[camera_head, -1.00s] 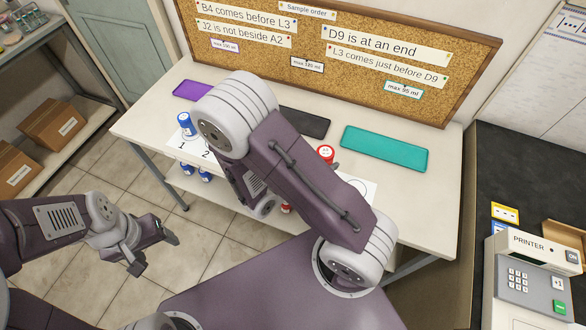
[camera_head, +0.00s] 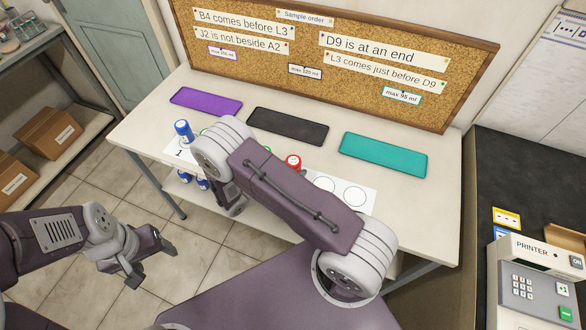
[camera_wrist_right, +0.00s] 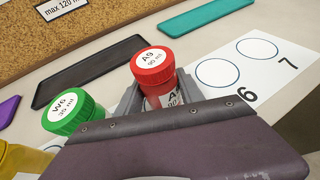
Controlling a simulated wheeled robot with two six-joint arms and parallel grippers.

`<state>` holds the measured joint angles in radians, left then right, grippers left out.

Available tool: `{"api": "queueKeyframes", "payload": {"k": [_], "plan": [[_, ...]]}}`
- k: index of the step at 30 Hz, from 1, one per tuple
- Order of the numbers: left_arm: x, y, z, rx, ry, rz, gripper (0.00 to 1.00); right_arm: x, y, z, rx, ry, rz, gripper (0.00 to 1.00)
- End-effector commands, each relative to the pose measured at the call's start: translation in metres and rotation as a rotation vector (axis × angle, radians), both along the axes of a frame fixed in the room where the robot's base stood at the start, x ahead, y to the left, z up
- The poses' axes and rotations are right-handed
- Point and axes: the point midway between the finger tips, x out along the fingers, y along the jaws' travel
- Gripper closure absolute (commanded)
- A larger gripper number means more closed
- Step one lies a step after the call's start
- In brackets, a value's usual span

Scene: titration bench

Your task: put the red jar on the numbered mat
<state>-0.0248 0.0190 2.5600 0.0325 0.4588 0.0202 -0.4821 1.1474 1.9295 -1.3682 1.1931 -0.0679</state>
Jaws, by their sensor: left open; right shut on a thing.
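The red-lidded jar (camera_wrist_right: 153,68), labelled A9 90 ml, stands upright between the fingers of my right gripper (camera_wrist_right: 158,98), which is shut on it. In the head view the red lid (camera_head: 293,161) shows just above my right arm, which hides the gripper and the jar's body. The white numbered mat (camera_head: 371,203) lies along the bench front, partly behind that arm. Its circles 6 and 7 are empty in the right wrist view (camera_wrist_right: 291,66). Whether the jar touches the mat is hidden. My left gripper (camera_head: 150,265) is open and empty, left of the bench.
A green-lidded jar (camera_wrist_right: 73,114), W6 35 ml, stands left of the red jar, with a yellow thing (camera_wrist_right: 22,162) beyond it. A blue jar (camera_head: 183,130) stands near number 1. Purple (camera_head: 206,101), black (camera_head: 288,126) and teal (camera_head: 383,155) trays lie behind the mat.

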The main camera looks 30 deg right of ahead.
Motion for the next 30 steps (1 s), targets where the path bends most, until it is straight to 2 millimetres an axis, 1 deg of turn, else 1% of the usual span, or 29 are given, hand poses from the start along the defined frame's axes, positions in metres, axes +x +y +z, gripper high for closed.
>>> {"api": "queueKeyframes", "payload": {"k": [6,7,8,9,17,20,21,23,30], "plan": [[0.0,0.0,-0.004,0.0,0.0,0.0,0.34,0.0,0.0,-0.004,-0.001,0.0,0.0,0.99],[0.0,0.0,-0.004,0.0,0.0,0.0,0.34,0.0,0.0,-0.004,0.0,0.0,0.0,0.53],[0.0,0.0,-0.003,0.0,0.0,0.0,0.34,0.0,0.0,-0.003,0.0,0.0,0.0,0.44],[0.0,0.0,-0.003,0.0,0.0,0.0,0.34,0.0,0.0,-0.003,0.0,0.0,0.0,0.34],[0.0,0.0,-0.003,0.0,0.0,0.0,0.34,0.0,0.0,-0.003,0.0,0.0,0.0,0.34],[0.0,0.0,0.004,0.0,0.0,0.0,0.34,0.0,0.0,0.005,0.0,0.0,0.0,0.34],[0.0,0.0,0.0,0.0,0.0,0.0,0.34,-0.001,0.006,0.003,0.0,-0.002,0.004,0.34],[0.0,0.0,-0.002,0.0,0.0,0.0,0.34,-0.004,0.017,0.007,0.0,-0.002,0.006,0.34],[0.0,0.0,-0.007,0.0,0.0,0.0,0.34,-0.022,0.073,0.03,0.002,-0.004,0.006,0.34]]}}
